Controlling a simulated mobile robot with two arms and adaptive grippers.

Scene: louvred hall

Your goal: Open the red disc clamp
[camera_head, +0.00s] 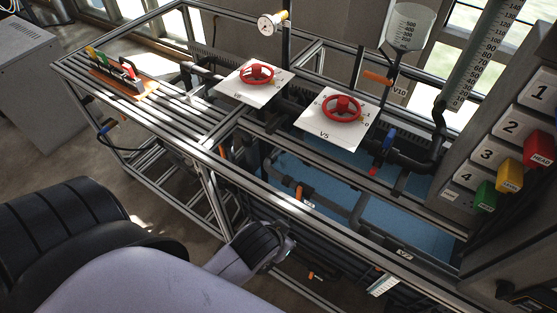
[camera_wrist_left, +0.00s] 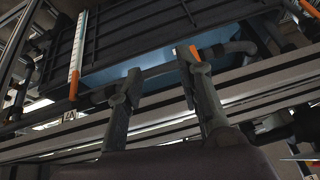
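No part is clearly readable as a red disc clamp. Red parts in the head view are two handwheels, one on the V6 plate (camera_head: 256,74) and one on the V5 plate (camera_head: 342,106). A small red piece (camera_head: 373,170) sits under a blue valve handle (camera_head: 388,140), and a red lever stands in the rack of coloured levers (camera_head: 126,76). My left gripper (camera_wrist_left: 158,62) is open in the left wrist view, its fingers apart with nothing between them. In the head view its fingers are hidden behind my wrist, low beside the frame. My right gripper is not in view.
A metal frame (camera_head: 165,120) with rails and pipes fills the middle. A blue tank (camera_head: 330,185) lies inside it. A panel numbered 1 to 4 (camera_head: 515,125) with red, yellow and green blocks stands at right. In the wrist view, rails and pipes are close beyond my fingers.

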